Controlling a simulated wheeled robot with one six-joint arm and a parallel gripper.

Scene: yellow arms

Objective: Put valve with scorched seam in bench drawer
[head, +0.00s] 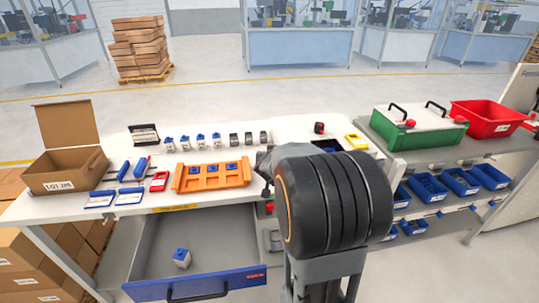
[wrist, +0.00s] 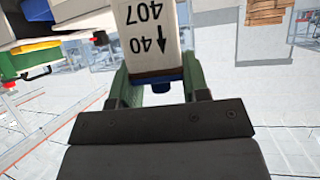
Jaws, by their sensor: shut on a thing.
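The bench drawer (head: 150,245) is pulled open below the bench's front edge, with a blue front and a dark handle. One valve (head: 182,258) with a pale body and blue top lies inside it. In the wrist view, my gripper (wrist: 156,82) is shut on a pale, block-shaped valve (wrist: 150,40) marked 407 and 40 with an arrow. A blue part and a dark brownish band show at its end near the jaws. I cannot tell whether that band is a scorched seam. In the head view my arm hides the gripper and the held valve.
Several blue-topped and dark-topped valves (head: 200,140) stand in a row on the bench. An orange rack (head: 212,176) holds blue-topped pieces. An open carton (head: 65,172) stands at left. Green (head: 415,130) and red (head: 490,116) bins stand at right. Most of the drawer floor is bare.

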